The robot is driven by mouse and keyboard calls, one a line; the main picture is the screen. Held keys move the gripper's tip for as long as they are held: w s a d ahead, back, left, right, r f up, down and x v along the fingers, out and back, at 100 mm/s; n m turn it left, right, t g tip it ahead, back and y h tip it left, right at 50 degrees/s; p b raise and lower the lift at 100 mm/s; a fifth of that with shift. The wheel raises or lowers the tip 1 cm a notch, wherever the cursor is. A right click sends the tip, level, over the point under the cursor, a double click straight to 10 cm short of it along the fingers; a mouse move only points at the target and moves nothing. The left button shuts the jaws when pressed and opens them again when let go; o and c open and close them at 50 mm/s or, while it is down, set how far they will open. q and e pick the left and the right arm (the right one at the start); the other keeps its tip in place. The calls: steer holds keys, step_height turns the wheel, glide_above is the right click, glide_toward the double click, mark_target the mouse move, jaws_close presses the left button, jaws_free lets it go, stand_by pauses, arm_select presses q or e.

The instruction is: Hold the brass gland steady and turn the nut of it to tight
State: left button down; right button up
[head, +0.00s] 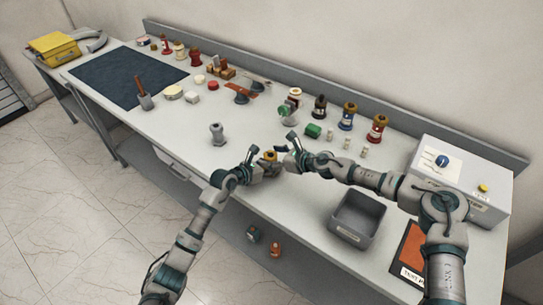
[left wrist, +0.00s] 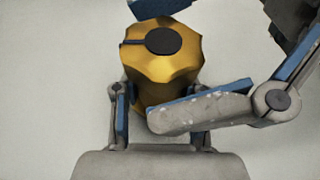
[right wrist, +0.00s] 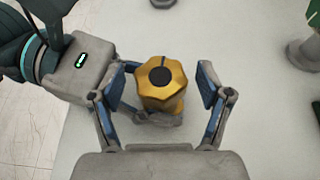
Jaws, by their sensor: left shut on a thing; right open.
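The brass gland (head: 269,155) is a gold, many-sided piece with a dark round centre on top, held upright just above or on the bench near its front edge. My left gripper (head: 263,164) is shut on its lower part; in the left wrist view the gland (left wrist: 150,65) sits between the left fingers, one of them partly hidden. My right gripper (head: 287,147) is open. In the right wrist view the gland's nut (right wrist: 160,82) lies between the right fingers (right wrist: 161,88), with a visible gap on both sides.
A grey bin (head: 355,220) and a control box (head: 455,180) stand to the right. A grey fitting (head: 217,134) stands left of the grippers. Coloured bushings (head: 347,116) line the back. The bench front between is mostly clear.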

steer(key=c, duration=1.2)
steer(key=shift+a+m+t, duration=0.1)
steer(key=shift+m+t, duration=0.2)
steer(key=shift+a+m+t+h, duration=0.15)
steer(key=shift+m+t+h, duration=0.65)
steer(key=shift+m+h, duration=0.1)
steer(key=shift+s+m+t+h, duration=0.1)
steer(key=shift+m+t+h, duration=0.6)
steer(key=shift+m+h, duration=0.2)
steer(key=m+t+h, duration=0.2)
steer(key=m+h, duration=0.4)
steer(key=shift+h, duration=0.3)
